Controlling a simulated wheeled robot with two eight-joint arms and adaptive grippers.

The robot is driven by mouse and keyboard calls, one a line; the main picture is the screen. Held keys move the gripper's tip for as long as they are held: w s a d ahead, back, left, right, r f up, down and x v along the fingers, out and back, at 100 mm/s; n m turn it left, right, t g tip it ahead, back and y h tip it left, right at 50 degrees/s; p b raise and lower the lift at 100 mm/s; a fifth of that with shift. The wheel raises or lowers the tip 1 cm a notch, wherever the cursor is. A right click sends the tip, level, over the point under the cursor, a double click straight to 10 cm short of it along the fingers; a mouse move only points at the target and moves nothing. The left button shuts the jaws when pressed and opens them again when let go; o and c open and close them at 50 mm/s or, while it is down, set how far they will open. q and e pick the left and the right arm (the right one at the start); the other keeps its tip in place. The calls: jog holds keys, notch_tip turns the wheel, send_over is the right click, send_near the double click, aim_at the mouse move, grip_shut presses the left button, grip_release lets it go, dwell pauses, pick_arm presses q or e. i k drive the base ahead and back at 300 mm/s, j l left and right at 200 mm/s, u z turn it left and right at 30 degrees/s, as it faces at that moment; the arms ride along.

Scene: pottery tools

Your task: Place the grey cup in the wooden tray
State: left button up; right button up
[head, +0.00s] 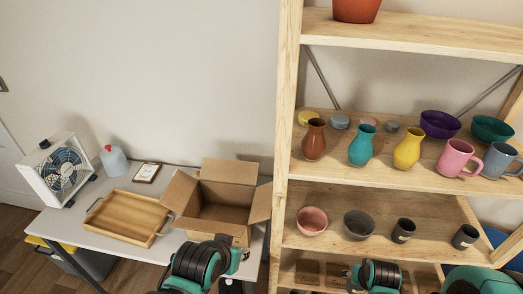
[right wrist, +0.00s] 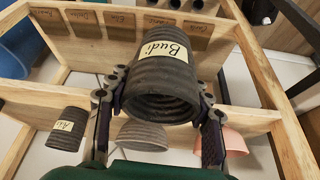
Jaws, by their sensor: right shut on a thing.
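The wooden tray (head: 133,218) lies empty on the white table at the left in the head view. In the right wrist view my right gripper (right wrist: 162,85) is shut on a dark grey ribbed cup (right wrist: 162,72) labelled "Budi", with one finger on each side. The cup is held clear of the shelf boards. I cannot make out the held cup or the right gripper in the head view. Part of my left arm shows at the bottom of the head view; its gripper fingers are not visible.
An open cardboard box (head: 216,205) stands right of the tray. A wooden shelf (head: 290,120) holds vases, mugs, a pink bowl (head: 312,221), a grey bowl (head: 359,225) and two dark cups (head: 403,230). A fan (head: 62,168), bottle (head: 114,160) and framed card (head: 147,172) stand behind the tray.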

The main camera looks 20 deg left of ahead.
aim_at(130, 217)
jog(key=j, duration=0.6)
jog(key=k+j+z, duration=0.1)
jog(key=j, duration=1.1)
jog(key=k+j+z, duration=0.1)
jog(key=j, duration=0.5)
jog(key=k+j, duration=0.1)
jog(key=j, duration=0.5)
jog(key=z, duration=0.05)
